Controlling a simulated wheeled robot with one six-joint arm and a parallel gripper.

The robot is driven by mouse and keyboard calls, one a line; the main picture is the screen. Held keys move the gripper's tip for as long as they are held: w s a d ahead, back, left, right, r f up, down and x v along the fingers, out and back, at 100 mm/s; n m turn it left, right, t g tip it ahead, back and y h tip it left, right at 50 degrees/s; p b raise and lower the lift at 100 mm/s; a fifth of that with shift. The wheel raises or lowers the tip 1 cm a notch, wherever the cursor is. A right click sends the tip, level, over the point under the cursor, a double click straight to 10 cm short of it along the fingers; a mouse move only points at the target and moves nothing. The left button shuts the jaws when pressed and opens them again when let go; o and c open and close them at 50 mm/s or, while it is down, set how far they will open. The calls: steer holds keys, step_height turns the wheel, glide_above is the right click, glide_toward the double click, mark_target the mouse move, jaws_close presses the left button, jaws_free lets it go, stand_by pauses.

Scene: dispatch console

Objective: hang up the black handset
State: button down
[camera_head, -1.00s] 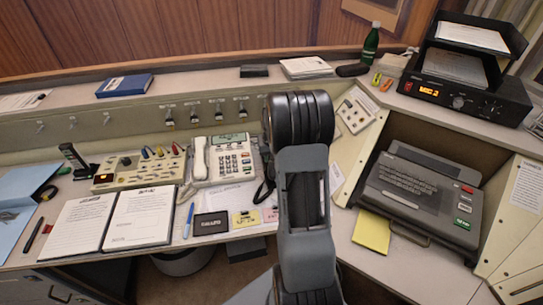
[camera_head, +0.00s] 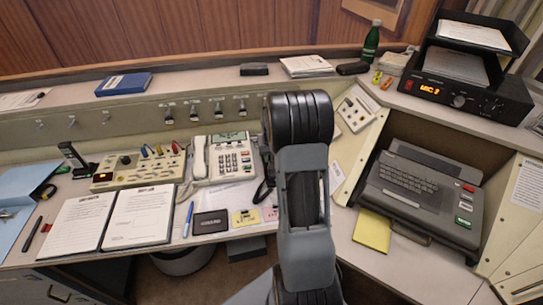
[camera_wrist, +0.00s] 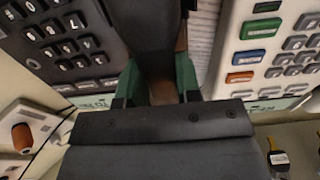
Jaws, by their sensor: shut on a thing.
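The black handset (camera_wrist: 152,40) shows in the wrist view as a dark bar between the green-padded fingers of my gripper (camera_wrist: 157,88), which is shut on it. Its far end runs out of the top of that view. A black phone (camera_wrist: 65,45) with a keypad lies to the left of the handset in the wrist view. I cannot tell whether the handset touches it. In the head view my own arm hides my gripper, the handset and most of the black phone. A bit of black cord (camera_head: 262,191) shows left of my arm.
A white phone (camera_head: 231,160) with its own white handset (camera_head: 199,158) stands close on the left; its coloured buttons (camera_wrist: 252,42) show in the wrist view. A beige switch panel (camera_head: 137,168), open binders (camera_head: 140,215) and a dark keyboard machine (camera_head: 420,190) stand further off.

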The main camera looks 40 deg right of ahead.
steer(key=shift+f, duration=0.3)
stand_by(0.5)
steer(key=shift+c, duration=1.2)
jaws_free()
steer(key=shift+s+a+r+p, duration=0.15)
steer(key=shift+r+p, duration=0.55)
steer(key=shift+r, duration=0.45)
steer(key=shift+s+r+p, duration=0.15)
steer(key=shift+r+p, duration=0.6)
steer(key=shift+r, duration=0.45)
steer(key=shift+s+a+r+p, duration=0.15)
steer(key=shift+r+p, duration=0.55)
steer(key=shift+r, duration=0.45)
steer(key=shift+d, duration=0.1)
